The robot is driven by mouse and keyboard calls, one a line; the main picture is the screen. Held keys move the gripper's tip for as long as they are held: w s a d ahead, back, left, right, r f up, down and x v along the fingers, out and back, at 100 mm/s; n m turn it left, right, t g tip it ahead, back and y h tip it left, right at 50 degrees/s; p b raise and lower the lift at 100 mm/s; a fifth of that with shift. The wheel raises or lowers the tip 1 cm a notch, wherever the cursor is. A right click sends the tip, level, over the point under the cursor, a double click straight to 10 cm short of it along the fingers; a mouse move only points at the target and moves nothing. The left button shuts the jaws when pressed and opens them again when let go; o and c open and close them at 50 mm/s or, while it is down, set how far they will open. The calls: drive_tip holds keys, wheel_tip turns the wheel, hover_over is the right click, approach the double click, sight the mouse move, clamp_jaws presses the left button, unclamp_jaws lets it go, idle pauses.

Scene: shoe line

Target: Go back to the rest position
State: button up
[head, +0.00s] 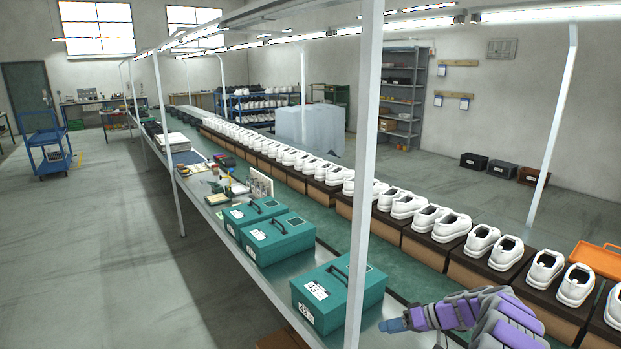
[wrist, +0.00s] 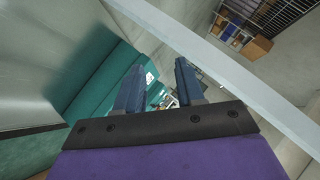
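My gripper (head: 394,325) shows at the bottom of the head view, to the right of the nearest teal box (head: 338,293) and over the metal side shelf of the line. In the wrist view my gripper (wrist: 158,90) has its two blue fingers apart with nothing held between them. Teal box surfaces (wrist: 105,80) lie beyond and to the left of the fingers in that view. My purple arm reaches in from the lower right of the head view.
A white post (head: 365,170) stands just left of my gripper. White shoes (head: 452,226) line brown boxes along the green belt. More teal boxes (head: 278,238) sit on the shelf. An orange tray (head: 597,259) is at the right. The floor (head: 110,250) left of the line is clear.

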drive_tip(key=s+a+r+g, duration=0.3)
drive_tip(key=s+a+r, duration=0.3)
drive_tip(key=a+r, duration=0.45)
drive_tip(key=s+a+r+g+h, duration=0.1)
drive_tip(key=s+a+r, duration=0.2)
drive_tip(key=s, duration=0.3)
drive_tip(key=s+a+r+g+h, duration=0.1)
drive_tip(key=s+a+r+h, duration=0.1)
drive_tip(key=s+a+r, duration=0.3)
drive_tip(key=s+d+f+m+h, duration=0.1)
drive_tip(key=s+d+h, duration=0.1)
drive_tip(key=s, duration=0.8)
drive_tip(key=s+d+f+m+h, duration=0.1)
drive_tip(key=s+d+h, duration=0.2)
drive_tip(key=s, duration=0.8)
drive_tip(key=s+d+f+m+h, duration=0.1)
drive_tip(key=s+d+h, duration=0.2)
drive_tip(key=s, duration=0.7)
drive_tip(key=shift+s+d+m, duration=0.3)
drive_tip(key=shift+d+m, duration=0.1)
drive_tip(key=shift+d, duration=0.2)
